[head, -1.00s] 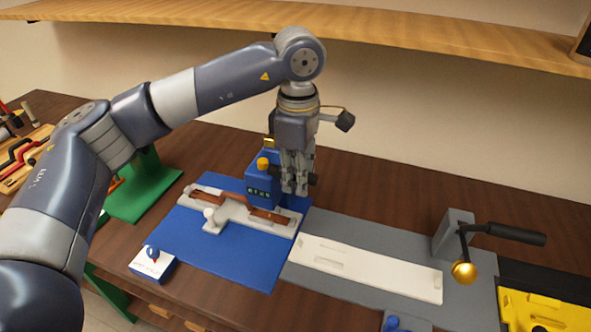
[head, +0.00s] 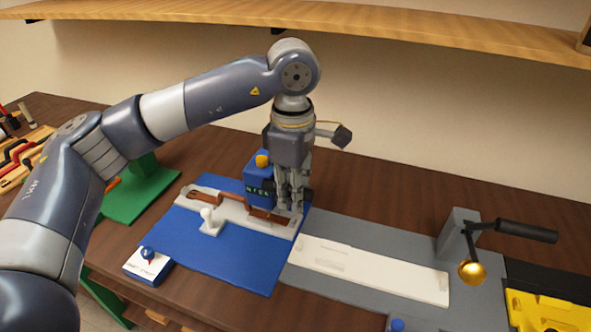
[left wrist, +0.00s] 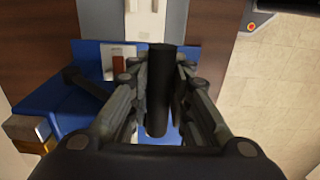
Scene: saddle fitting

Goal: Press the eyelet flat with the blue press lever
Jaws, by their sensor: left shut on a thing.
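The blue press (head: 257,180) stands at the back of a blue mat (head: 245,268), with lettering on its front and an orange knob on top. My left gripper (head: 291,207) points down close beside the press's right side. In the left wrist view its fingers are shut on a dark cylindrical handle (left wrist: 159,90), the press lever's grip. A brown strap (head: 232,204) lies in a pale fixture (head: 209,225) in front of the press, its right end near my fingers. The eyelet cannot be made out. My right gripper is not in view.
A pale long plate (head: 375,276) lies on a grey mat (head: 345,236) to the right. A black-handled lever with a brass ball (head: 471,272) stands beyond it. A white box (head: 147,267) with a blue knob sits front left. A wooden shelf (head: 400,30) runs above.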

